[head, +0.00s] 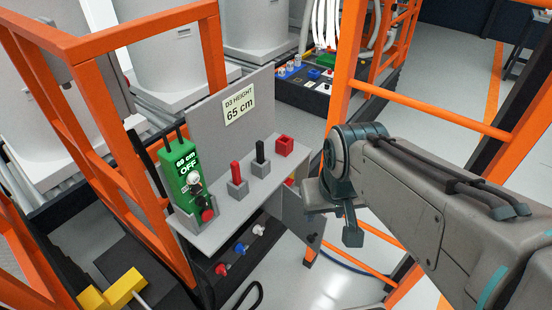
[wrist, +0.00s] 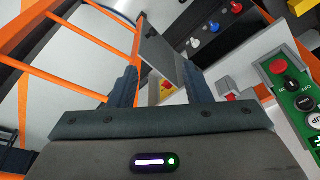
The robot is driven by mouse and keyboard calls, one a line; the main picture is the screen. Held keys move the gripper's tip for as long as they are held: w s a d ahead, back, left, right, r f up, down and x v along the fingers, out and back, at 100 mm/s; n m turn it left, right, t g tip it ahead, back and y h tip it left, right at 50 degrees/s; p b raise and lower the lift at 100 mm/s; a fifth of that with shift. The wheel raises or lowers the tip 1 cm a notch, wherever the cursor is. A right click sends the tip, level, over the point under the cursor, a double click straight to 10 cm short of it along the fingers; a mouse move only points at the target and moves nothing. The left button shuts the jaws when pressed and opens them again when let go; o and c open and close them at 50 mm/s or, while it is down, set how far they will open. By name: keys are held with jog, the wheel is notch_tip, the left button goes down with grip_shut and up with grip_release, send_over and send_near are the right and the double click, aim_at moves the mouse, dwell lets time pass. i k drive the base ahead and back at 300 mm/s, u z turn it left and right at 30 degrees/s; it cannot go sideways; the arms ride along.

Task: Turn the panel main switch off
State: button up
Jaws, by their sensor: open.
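A red switch on a yellow plate (wrist: 167,90), which looks like the panel main switch, shows between my fingers in the wrist view, beyond the fingertips. In the head view only a small red and yellow piece (head: 290,182) shows above a grey door. I cannot tell which way the switch is turned. The grey door (head: 296,217) stands open under the bench; it also shows in the wrist view (wrist: 168,47). My gripper (head: 343,218) is open and empty, close to the door's right side. In the wrist view both fingers (wrist: 157,72) are apart with nothing held.
A green pendant (head: 180,170) reading "65 cm OFF" stands at the bench's left. A red handle (head: 236,173), a black handle (head: 260,152) and a red box (head: 284,145) are on the bench (head: 215,228). Orange rails (head: 345,70) stand near my arm.

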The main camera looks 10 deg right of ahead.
aim_at(289, 182)
jog(key=u, duration=0.55)
jog(key=k, duration=1.35)
jog(key=i, duration=0.55)
jog(key=z, duration=0.8)
jog(key=i, duration=0.4)
jog(key=u, duration=0.05)
